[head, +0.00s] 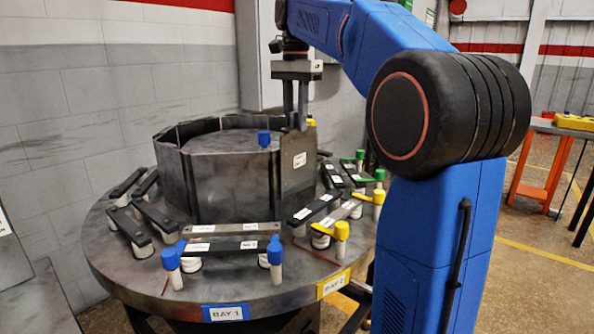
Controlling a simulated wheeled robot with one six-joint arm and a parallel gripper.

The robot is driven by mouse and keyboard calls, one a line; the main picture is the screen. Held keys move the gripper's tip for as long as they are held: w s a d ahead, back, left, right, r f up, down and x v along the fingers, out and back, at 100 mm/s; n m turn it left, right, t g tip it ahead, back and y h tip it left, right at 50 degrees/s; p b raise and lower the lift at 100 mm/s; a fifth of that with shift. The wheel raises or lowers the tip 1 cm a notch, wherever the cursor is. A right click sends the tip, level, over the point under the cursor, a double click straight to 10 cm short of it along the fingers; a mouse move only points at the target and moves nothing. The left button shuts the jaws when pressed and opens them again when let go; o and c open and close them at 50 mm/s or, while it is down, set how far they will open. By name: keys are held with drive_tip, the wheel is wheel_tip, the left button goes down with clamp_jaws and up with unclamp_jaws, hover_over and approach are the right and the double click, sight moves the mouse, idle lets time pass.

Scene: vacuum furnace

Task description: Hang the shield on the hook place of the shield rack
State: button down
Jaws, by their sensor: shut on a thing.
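My gripper (296,122) points down at the right front side of a round drum (225,150) walled with dark upright panels. Its two fingers are shut on the top of the shield (297,178), a dark grey plate with a small white label, held upright. The shield stands close against the drum's side; I cannot tell whether it touches. The fingertips' contact is partly hard to make out. No hook place is clearly visible, and I cannot tell whether the drum is the shield rack.
The drum stands on a round table (130,262) carrying several dark labelled bars on white supports. Blue (171,258), yellow (341,231) and green-capped posts stand near its edge. A grey cabinet (258,50) is behind. An orange-framed bench (548,165) is at the right, with open floor before it.

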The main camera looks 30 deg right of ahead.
drive_tip(key=shift+s+r, duration=0.1)
drive_tip(key=shift+r, duration=0.05)
drive_tip(key=s+d+r, duration=0.2)
drive_tip(key=s, duration=0.4)
drive_tip(key=shift+s+d, duration=0.2)
drive_tip(key=shift+d, duration=0.15)
idle(0.5)
idle(0.4)
